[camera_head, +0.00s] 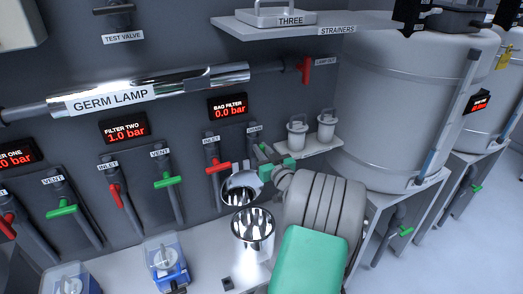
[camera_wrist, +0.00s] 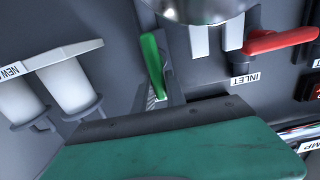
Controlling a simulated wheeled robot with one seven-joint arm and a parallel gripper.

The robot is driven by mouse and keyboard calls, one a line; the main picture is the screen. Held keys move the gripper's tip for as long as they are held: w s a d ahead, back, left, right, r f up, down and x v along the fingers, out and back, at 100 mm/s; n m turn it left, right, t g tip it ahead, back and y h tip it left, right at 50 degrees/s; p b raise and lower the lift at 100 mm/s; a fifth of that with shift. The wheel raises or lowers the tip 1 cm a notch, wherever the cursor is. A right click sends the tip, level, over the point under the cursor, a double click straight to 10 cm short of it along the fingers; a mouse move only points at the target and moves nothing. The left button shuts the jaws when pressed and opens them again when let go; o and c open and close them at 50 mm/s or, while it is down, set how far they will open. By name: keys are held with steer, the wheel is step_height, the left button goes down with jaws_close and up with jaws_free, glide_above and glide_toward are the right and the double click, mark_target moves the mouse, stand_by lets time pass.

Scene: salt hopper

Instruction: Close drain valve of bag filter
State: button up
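The bag filter (camera_head: 243,188) is a shiny metal canister under its display, which reads 0.0 bar. In the wrist view its metal underside (camera_wrist: 200,8) shows at the top edge. The drain valve's green handle (camera_wrist: 153,65) stands upright in the wrist view, roughly along the pipe behind it. In the head view the handle is mostly hidden by my gripper. My gripper (camera_head: 277,168), with teal parts, is close to the drain pipe, right of the canister. Its teal and dark body fills the bottom of the wrist view.
The red inlet handle (camera_head: 218,167) is just left of the drain and shows in the wrist view (camera_wrist: 280,41). A small shelf (camera_head: 312,148) with two white strainers is at the right. An open metal cylinder (camera_head: 252,232) stands on the counter below. Large tanks (camera_head: 400,100) stand farther right.

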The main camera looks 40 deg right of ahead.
jaws_close()
steer(key=shift+m, duration=0.3)
steer(key=m+b, duration=0.3)
steer(key=shift+s+d+f, duration=0.15)
steer(key=shift+d+f, duration=0.05)
steer(key=shift+d, duration=0.2)
steer(key=shift+s+d+f+m+b, duration=0.1)
steer(key=shift+d+f+m+b, duration=0.2)
steer(key=shift+m, duration=2.05)
steer(key=shift+s+d+f+m+b, duration=0.1)
steer(key=shift+d+f+m, duration=0.2)
steer(key=shift+m, duration=2.1)
steer(key=shift+d+f+m+b, duration=0.2)
steer(key=shift+f+m, duration=0.2)
steer(key=shift+m, duration=1.95)
